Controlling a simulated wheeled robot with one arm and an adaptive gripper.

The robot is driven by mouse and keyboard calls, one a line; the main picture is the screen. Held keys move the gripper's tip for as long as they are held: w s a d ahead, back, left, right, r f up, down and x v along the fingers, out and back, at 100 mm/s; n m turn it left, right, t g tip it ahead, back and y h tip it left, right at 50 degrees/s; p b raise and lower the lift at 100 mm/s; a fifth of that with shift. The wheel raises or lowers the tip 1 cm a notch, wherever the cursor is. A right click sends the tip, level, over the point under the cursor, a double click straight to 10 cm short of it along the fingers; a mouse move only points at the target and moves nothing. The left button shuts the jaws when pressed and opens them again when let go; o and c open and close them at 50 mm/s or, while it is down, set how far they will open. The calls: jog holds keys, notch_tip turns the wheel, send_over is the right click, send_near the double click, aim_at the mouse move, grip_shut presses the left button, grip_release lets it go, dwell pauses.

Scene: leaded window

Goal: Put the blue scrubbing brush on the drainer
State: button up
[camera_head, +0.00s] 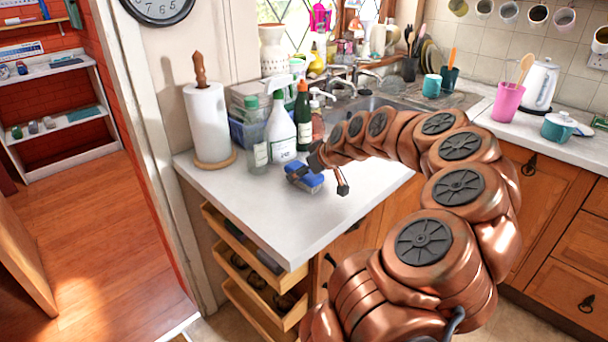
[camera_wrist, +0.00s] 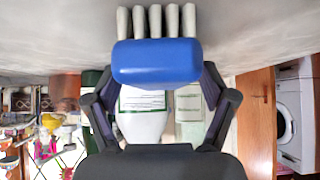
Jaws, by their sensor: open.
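The blue scrubbing brush (camera_head: 311,182) lies on the white counter near its left end, in front of the bottles. In the wrist view the brush (camera_wrist: 157,62) shows a smooth blue back and a row of pale bristle tufts. My gripper (camera_head: 330,172) is open low over the counter, just right of the brush. In the wrist view its two fingers (camera_wrist: 160,84) stand on either side of the brush; I cannot tell whether they touch it. The drainer (camera_head: 462,99) appears to be the metal area right of the sink, with a teal cup and a dark utensil holder.
A green-and-white spray bottle (camera_head: 281,130), a dark green bottle (camera_head: 303,118) and a paper towel roll (camera_head: 208,122) stand behind the brush. The tap (camera_head: 352,76) and sink (camera_head: 372,104) lie between the brush and the drainer. A pink cup (camera_head: 507,101) stands right of the drainer.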

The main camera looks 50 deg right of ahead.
aim_at(296, 165)
jog(key=c, duration=1.4)
jog(key=shift+r+b, duration=0.35)
jog(key=shift+r, duration=1.45)
jog(key=s+d+b, duration=0.1)
jog(key=s, duration=0.4)
jog(key=s+d+r+b, duration=0.1)
jog(key=s+d, duration=0.1)
jog(key=s, duration=0.3)
jog(key=s+d+b, duration=0.1)
jog(key=s+d, duration=0.1)
jog(key=s, duration=0.3)
jog(key=shift+s+r+b, duration=0.1)
jog(key=shift+r+b, duration=0.1)
jog(key=shift+b, duration=0.2)
